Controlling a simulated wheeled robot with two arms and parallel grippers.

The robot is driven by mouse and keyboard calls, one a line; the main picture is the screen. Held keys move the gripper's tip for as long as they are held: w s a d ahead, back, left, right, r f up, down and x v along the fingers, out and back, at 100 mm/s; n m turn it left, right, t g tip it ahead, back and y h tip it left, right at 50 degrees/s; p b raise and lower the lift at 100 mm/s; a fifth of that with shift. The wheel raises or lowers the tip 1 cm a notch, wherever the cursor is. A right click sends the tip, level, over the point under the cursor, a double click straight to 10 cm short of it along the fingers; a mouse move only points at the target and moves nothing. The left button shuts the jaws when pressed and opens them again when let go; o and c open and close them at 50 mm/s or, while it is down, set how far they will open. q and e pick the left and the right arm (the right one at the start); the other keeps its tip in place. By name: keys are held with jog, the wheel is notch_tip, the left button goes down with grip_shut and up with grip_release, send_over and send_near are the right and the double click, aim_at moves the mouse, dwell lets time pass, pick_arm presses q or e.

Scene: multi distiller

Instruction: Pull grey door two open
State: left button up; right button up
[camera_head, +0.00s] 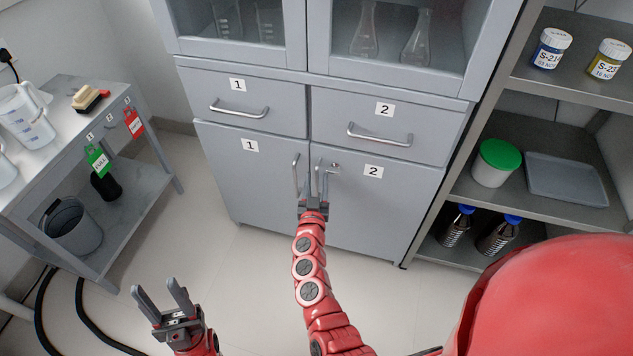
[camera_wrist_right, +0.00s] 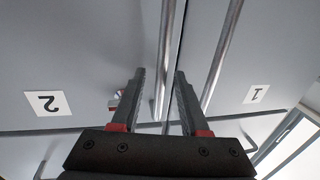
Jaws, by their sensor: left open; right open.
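Grey door two (camera_head: 378,205) is the lower right cabinet door, marked with a "2" label that also shows upside down in the right wrist view (camera_wrist_right: 47,103). It looks shut, flush with door one (camera_head: 245,180) to its left. Upright bar handles stand near the seam. My right gripper (camera_head: 321,170) is open at these handles. In the right wrist view its fingers (camera_wrist_right: 160,75) have door two's handle (camera_wrist_right: 164,50) between them in the picture; contact cannot be told. Door one's handle (camera_wrist_right: 222,50) is outside the right finger. My left gripper (camera_head: 158,290) is open and empty above the floor.
Drawers one (camera_head: 235,100) and two (camera_head: 390,133) with bar handles sit above the doors. A shelf unit (camera_head: 520,215) with jars and bottles stands close at the right. A side table (camera_head: 60,155) stands at the left. The floor (camera_head: 235,265) before the cabinet is clear.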

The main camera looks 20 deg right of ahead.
grip_shut()
dwell(1.3)
